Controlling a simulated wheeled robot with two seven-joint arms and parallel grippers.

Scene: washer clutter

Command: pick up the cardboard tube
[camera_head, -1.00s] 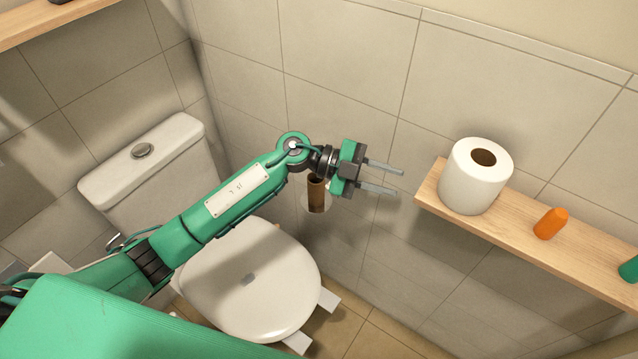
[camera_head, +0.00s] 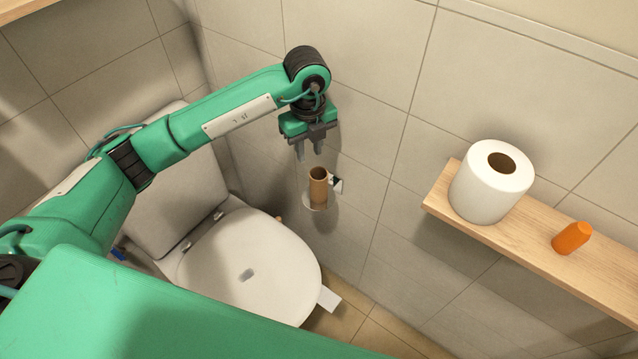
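The brown cardboard tube (camera_head: 318,189) stands upright on a small round white holder (camera_head: 314,206) at the wall, right of the toilet. Its open top faces up. My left gripper (camera_head: 309,152) points down just above the tube in the picture, with its two grey fingers apart and nothing between them. The fingertips appear clear of the tube; the exact distance is hard to tell. My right gripper is not in view.
The toilet with its closed lid (camera_head: 250,265) is below my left arm. A wooden shelf (camera_head: 530,232) on the right carries a white toilet roll (camera_head: 491,182) and an orange bottle (camera_head: 572,238). The tiled wall is close behind the holder.

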